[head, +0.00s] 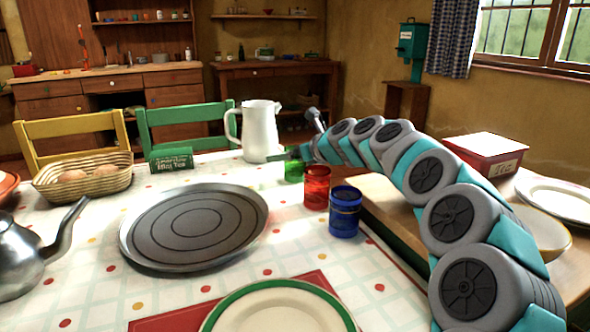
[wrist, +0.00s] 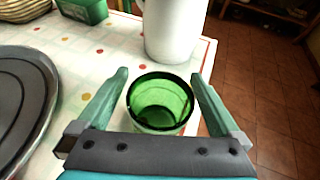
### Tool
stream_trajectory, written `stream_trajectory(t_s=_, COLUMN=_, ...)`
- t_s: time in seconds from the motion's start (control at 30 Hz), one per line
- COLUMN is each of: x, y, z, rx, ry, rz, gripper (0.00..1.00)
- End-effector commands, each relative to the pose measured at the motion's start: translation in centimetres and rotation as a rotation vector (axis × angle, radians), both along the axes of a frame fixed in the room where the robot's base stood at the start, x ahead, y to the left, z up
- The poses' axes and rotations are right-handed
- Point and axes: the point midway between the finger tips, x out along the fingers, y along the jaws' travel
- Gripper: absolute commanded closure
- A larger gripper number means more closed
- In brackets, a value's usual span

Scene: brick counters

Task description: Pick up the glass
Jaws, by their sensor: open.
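A green glass (head: 293,170) stands upright on the table near its far right edge, behind a red glass (head: 316,187) and a blue glass (head: 345,211). In the wrist view the green glass (wrist: 160,102) sits between the two fingers of my gripper (wrist: 162,88), with a gap on each side. My gripper is open. In the head view my gripper (head: 294,153) is at the green glass, and its fingers are partly hidden by my arm and hard to make out.
A white pitcher (head: 260,132) stands just beyond the green glass. A round metal tray (head: 195,226), a bread basket (head: 84,178), a green box (head: 171,160) and a kettle (head: 22,252) are on the table. The table edge and floor lie right of the glass in the wrist view.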

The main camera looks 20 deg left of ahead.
Motion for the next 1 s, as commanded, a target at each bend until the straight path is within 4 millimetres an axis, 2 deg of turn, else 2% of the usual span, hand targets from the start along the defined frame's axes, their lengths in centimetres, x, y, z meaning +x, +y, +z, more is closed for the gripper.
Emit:
stream_trajectory(t_s=0.07, x=0.00, y=-0.02, z=-0.01, rx=0.000, ry=0.000, rz=0.000, gripper=0.03)
stream_trajectory(t_s=0.87, x=0.01, y=-0.02, z=-0.01, rx=0.000, ry=0.000, rz=0.000, gripper=0.93)
stream_trajectory(t_s=0.9, x=0.00, y=-0.03, z=0.00, rx=0.000, ry=0.000, rz=0.000, gripper=0.96)
stream_trajectory(t_s=1.0, x=0.01, y=-0.03, z=0.01, rx=0.000, ry=0.000, rz=0.000, gripper=0.96)
